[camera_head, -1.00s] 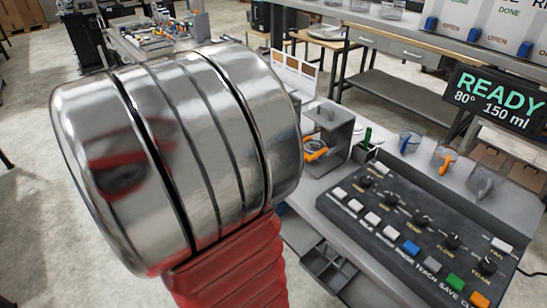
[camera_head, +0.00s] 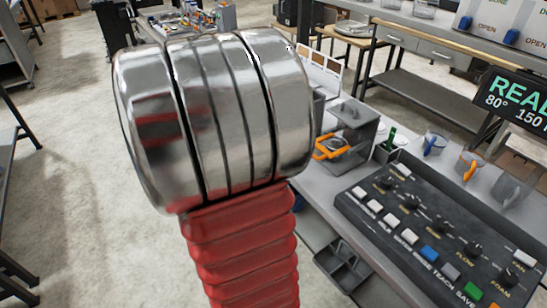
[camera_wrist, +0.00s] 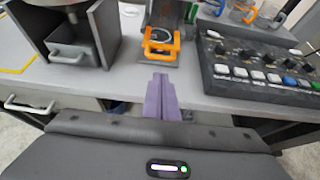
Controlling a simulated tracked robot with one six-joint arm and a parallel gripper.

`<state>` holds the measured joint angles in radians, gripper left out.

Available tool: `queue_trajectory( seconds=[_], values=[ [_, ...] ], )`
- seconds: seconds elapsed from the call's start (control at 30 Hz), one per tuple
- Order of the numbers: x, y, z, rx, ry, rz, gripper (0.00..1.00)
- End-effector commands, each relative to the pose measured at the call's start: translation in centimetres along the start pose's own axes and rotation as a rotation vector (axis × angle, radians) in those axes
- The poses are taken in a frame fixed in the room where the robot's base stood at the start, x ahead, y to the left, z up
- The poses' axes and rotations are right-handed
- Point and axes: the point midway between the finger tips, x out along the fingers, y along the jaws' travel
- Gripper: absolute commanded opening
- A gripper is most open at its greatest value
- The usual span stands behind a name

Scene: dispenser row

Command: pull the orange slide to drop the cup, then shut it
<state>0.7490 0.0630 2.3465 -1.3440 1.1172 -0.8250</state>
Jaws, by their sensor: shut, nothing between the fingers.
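The orange slide (camera_head: 322,154) sits at the front of a grey dispenser (camera_head: 352,117) on the bench, in the head view. In the wrist view the orange slide (camera_wrist: 158,47) is a handle-like frame near the top middle, with a round pale-rimmed shape inside or behind it. I cannot tell whether that shape is the cup. My gripper (camera_wrist: 160,80) has purple fingers, shut and empty, pointing toward the slide from the near side with a visible gap in the picture. In the head view my arm hides the gripper.
A dark control panel (camera_head: 430,228) with buttons and knobs lies right of the dispenser. Jugs with blue, orange and grey handles (camera_head: 470,166) stand behind it. A grey machine with a drawer (camera_wrist: 75,50) stands left of the slide. The bench edge lies below my fingers.

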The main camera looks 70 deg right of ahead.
Motion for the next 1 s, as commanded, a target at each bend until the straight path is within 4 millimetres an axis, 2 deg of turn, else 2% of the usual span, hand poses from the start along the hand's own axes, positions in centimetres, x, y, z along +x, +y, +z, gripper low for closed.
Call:
queue_trajectory(
  seconds=[0.27,0.5,0.7,1.0],
  values=[
    [3.6,-0.1,0.0,0.000,0.001,-0.003,0.00],
    [6.2,-0.1,0.8,0.002,-0.001,-0.002,0.00],
    [7.2,0.0,1.1,0.001,0.000,0.000,0.00],
    [7.3,0.0,1.1,0.001,0.000,0.000,0.00]
  ],
)
